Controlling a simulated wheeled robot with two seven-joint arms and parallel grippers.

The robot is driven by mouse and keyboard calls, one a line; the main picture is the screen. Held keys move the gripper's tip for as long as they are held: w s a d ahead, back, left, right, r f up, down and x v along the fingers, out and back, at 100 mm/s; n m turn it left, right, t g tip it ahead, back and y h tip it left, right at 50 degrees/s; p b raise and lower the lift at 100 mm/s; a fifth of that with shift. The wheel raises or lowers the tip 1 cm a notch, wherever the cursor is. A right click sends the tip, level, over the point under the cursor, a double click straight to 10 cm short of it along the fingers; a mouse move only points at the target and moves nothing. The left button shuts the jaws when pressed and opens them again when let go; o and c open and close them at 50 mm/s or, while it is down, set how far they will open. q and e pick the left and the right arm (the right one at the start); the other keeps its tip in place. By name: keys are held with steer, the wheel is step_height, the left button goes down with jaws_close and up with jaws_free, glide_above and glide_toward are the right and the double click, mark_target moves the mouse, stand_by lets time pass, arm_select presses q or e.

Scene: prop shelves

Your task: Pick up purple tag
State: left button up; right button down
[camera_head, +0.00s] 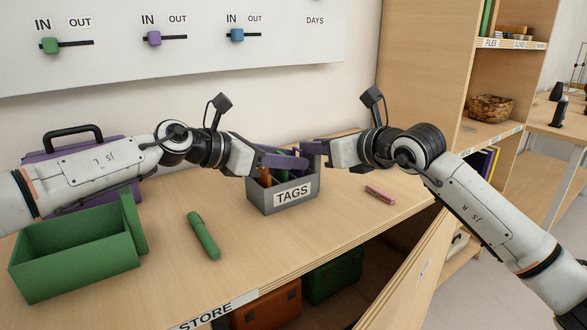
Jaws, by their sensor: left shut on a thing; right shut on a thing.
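A grey box (283,201) labelled TAGS stands on the wooden counter, with orange, green and dark purple pieces inside. My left gripper (262,160) is over the box's left side, shut on a purple tag (286,162) that reaches across the box opening. My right gripper (319,150) is at the box's right side, shut on a purple piece (309,148). I cannot tell whether both grippers hold the same purple tag. The fingertips are small and partly hidden by the purple pieces.
A green open bin (75,256) stands at the front left, with a purple case (75,147) behind it. A green marker (203,236) lies left of the box and a pink piece (380,194) lies right of it. A shelf (420,70) rises at the right.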

arm_select(q)
steer(key=shift+s+a+r, duration=0.1)
steer(key=shift+a+r, duration=0.1)
steer(key=shift+r, duration=0.35)
step_height(320, 180, up, 10)
steer(key=s+a, duration=1.1)
steer(key=a, duration=0.5)
steer(key=shift+a+r, duration=0.15)
steer(key=shift+r, duration=0.05)
steer(key=shift+r, duration=0.15)
arm_select(e)
steer(key=c, duration=1.6)
jaws_free()
steer(key=shift+c, duration=0.2)
